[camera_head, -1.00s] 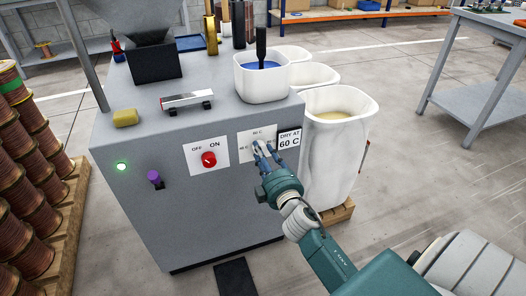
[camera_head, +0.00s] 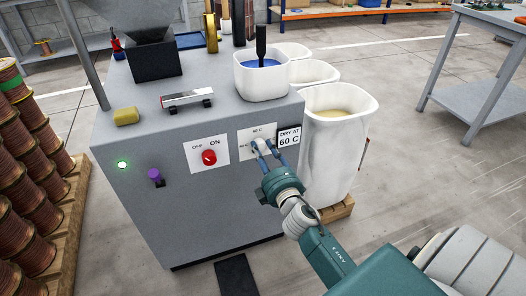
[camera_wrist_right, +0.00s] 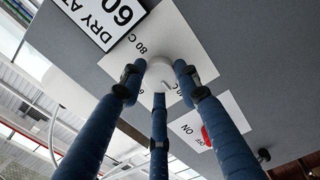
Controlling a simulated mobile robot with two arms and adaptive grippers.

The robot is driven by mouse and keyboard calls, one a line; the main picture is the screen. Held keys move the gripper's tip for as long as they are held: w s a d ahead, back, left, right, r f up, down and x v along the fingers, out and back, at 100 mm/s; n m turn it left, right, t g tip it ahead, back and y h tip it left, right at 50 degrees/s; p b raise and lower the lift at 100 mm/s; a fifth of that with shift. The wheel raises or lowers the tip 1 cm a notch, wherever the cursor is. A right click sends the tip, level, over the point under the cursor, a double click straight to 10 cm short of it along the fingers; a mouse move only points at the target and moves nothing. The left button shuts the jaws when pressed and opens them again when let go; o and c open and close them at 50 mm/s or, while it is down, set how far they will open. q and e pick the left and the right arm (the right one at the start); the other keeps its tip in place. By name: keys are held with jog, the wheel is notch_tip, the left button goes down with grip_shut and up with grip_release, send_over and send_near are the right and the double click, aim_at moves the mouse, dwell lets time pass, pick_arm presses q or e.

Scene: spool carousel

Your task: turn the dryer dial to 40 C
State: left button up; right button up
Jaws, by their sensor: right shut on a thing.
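The dryer dial (camera_wrist_right: 160,68) is a pale round knob on a white plate (camera_wrist_right: 188,48) with printed temperatures. In the wrist view, "80 C" shows clearly and the other marks are partly covered by fingers. In the head view, the dial (camera_head: 262,144) is partly hidden, with "60 C" above it and a mark at its left. My right gripper (camera_head: 266,149) has its blue fingers closed around the dial; in the wrist view its fingertips (camera_wrist_right: 158,73) surround the knob. I cannot tell which mark the dial points to. My left gripper is not in view.
A "DRY AT 60 C" sign (camera_head: 289,137) is right beside the dial plate. A red OFF/ON switch (camera_head: 209,157) and a purple knob (camera_head: 155,175) are left of it on the grey dryer (camera_head: 215,215). A white bin (camera_head: 334,150) stands close at the right.

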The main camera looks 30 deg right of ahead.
jog(key=shift+a+r, duration=0.1)
jog(key=shift+a, duration=0.15)
jog(key=o, duration=1.1)
jog(key=shift+o, duration=0.2)
jog(key=shift+s, duration=0.2)
jog(key=v, duration=1.1)
jog(key=shift+s, duration=0.25)
